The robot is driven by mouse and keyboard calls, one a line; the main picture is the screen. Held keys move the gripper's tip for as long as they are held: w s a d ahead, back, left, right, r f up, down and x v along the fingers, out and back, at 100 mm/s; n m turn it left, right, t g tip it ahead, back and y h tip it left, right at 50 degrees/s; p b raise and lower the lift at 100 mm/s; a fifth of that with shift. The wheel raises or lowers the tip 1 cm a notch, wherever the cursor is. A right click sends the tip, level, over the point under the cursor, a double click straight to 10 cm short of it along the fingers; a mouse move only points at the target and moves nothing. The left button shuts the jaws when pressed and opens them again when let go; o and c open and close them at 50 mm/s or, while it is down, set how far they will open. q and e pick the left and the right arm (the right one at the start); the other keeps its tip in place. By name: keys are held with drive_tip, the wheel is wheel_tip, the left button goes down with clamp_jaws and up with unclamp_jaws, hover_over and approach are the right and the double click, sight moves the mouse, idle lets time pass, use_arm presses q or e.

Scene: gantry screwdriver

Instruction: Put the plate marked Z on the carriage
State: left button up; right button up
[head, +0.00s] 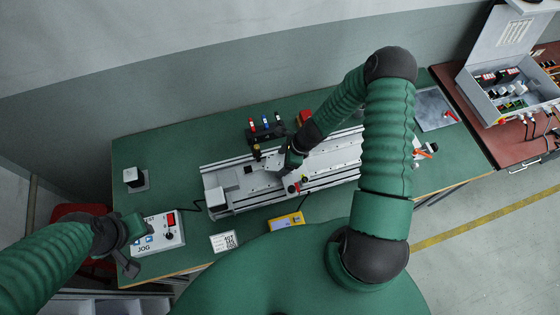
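A long silver linear axis (335,160) lies across the middle of the green table, with rails along its length. A pale block-like part, perhaps the carriage (258,178), sits on its left half. My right gripper (287,168) points down at the axis, just right of that part. Its fingertips are small and dark, and I cannot tell whether they hold anything. My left gripper (128,256) is by the table's front left edge, beside the jog box (162,232); its opening is unclear. I cannot make out any plate with a readable Z.
A black holder (266,132) with coloured handles stands behind the axis, with a red item (305,117) nearby. A yellow device (286,221) and a printed card (224,241) lie in front. A grey flat plate or mat (434,108) lies at right. The back left is mostly clear.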

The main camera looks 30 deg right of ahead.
drive_tip(key=shift+s+d+f, duration=0.1)
drive_tip(key=shift+d, duration=0.7)
drive_tip(key=shift+s+d+f, duration=0.1)
drive_tip(key=shift+s+d, duration=0.05)
drive_tip(key=shift+d, duration=0.15)
drive_tip(key=shift+a, duration=0.7)
drive_tip(key=shift+r, duration=0.3)
drive_tip(key=shift+d+r, duration=0.15)
drive_tip(key=shift+r, duration=0.1)
drive_tip(key=d+v, duration=0.1)
drive_tip(key=v, duration=1)
use_arm(q)
drive_tip(key=shift+s+d+f+b, duration=0.2)
drive_tip(key=shift+d+b, duration=0.15)
drive_tip(key=shift+d, duration=0.3)
use_arm(e)
drive_tip(key=s+a+r+n+h, duration=0.1)
drive_tip(key=s+a+r+n, duration=0.2)
drive_tip(key=n, duration=0.9)
drive_tip(key=s+a+r+n+h, duration=0.2)
drive_tip(key=s+a+r+n, duration=0.1)
drive_tip(key=a+r+n, duration=0.4)
wheel_tip(320, 180, up, 3)
drive_tip(key=n, duration=0.6)
drive_tip(key=shift+s+h, duration=0.3)
drive_tip(key=shift+s, duration=0.05)
